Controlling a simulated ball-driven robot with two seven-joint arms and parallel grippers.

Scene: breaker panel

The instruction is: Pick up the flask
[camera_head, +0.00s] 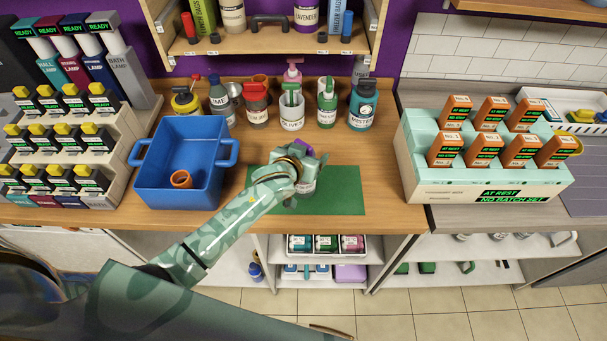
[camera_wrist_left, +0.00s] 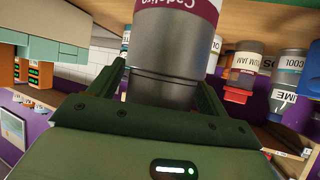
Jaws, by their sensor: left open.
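The flask (camera_wrist_left: 172,60) is a grey metal cylinder with a white and dark red label band, seen upside down in the left wrist view. It stands between the two fingers of my left gripper (camera_wrist_left: 166,92), which is open around it; I cannot tell whether either finger touches it. In the head view my left gripper (camera_head: 300,172) is over the green mat (camera_head: 345,190) and hides most of the flask. A purple part shows just behind the gripper there. My right gripper is in neither view.
A blue crate (camera_head: 160,180) holding a small orange cup (camera_head: 181,179) stands left of the mat. Several jars and bottles, among them a red-lidded jar (camera_head: 256,105), line the back. A stepped rack (camera_head: 480,187) with orange boxes is at the right. The mat's right part is clear.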

